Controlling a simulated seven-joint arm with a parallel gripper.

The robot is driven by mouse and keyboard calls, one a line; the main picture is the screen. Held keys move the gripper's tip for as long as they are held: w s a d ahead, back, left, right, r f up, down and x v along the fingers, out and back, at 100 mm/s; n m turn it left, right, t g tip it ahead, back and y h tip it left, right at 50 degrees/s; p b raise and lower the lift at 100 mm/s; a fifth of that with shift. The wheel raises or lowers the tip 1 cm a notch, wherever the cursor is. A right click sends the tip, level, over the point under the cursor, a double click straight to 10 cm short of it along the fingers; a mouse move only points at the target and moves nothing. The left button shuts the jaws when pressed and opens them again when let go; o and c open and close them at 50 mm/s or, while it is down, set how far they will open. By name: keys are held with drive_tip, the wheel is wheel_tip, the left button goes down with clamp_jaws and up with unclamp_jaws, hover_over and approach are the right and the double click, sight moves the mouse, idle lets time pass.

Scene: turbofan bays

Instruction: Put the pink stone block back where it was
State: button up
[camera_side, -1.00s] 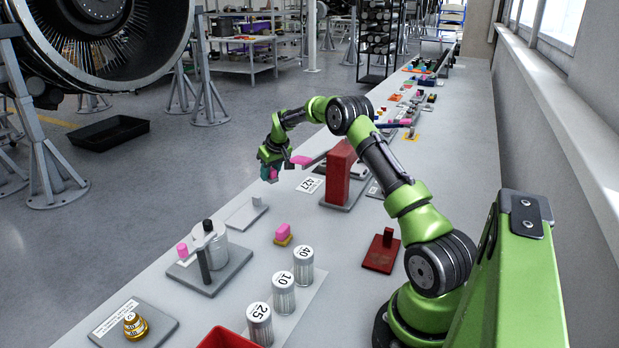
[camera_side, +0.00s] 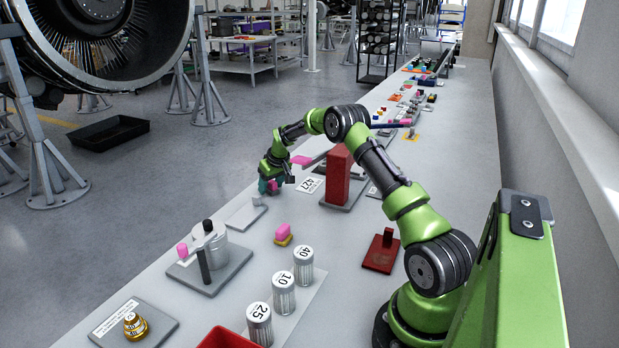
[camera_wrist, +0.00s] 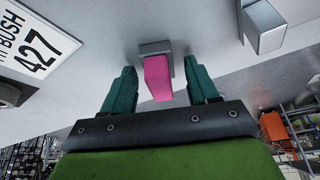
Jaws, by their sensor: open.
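My gripper (camera_side: 270,187) is low over the left part of the bench in the side view, with its fingers pointing down. In the wrist view its two teal fingers (camera_wrist: 160,90) stand apart. The pink block (camera_wrist: 157,77) shows between them, with a gap on each side, so it is not gripped. A grey block-shaped piece (camera_wrist: 154,47) adjoins the pink block's far end. In the side view a small part of the pink block (camera_side: 272,186) shows at the fingers, and the rest is hidden. I cannot tell whether it touches the bench.
A plate marked 427 (camera_side: 310,184) and a red upright block (camera_side: 338,175) stand to the right. A grey plate with a small block (camera_side: 246,214) lies nearer. Numbered cylinders (camera_side: 283,293) stand in front.

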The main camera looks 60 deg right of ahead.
sight(273, 182)
drive_tip(key=r, duration=0.6)
drive_tip(key=s+r, duration=0.1)
drive_tip(key=r, duration=0.3)
drive_tip(key=shift+a, duration=0.25)
drive_tip(key=s+a+r+t+y, duration=0.1)
drive_tip(key=s+a+r, duration=0.4)
drive_tip(key=a+r, duration=0.5)
drive_tip(key=s+a+r+t, duration=0.1)
drive_tip(key=s+a+r, duration=0.45)
drive_tip(key=a, duration=0.85)
drive_tip(key=s+a+y, duration=0.1)
drive_tip(key=s+a, duration=0.5)
drive_tip(key=s, duration=0.3)
drive_tip(key=s+a+f+t+y, duration=0.1)
drive_tip(key=s+a, duration=0.6)
drive_tip(key=s, duration=0.2)
drive_tip(key=shift+s+a+f+y, duration=0.3)
drive_tip(key=shift+s+y, duration=0.05)
drive_tip(key=shift+y, duration=0.05)
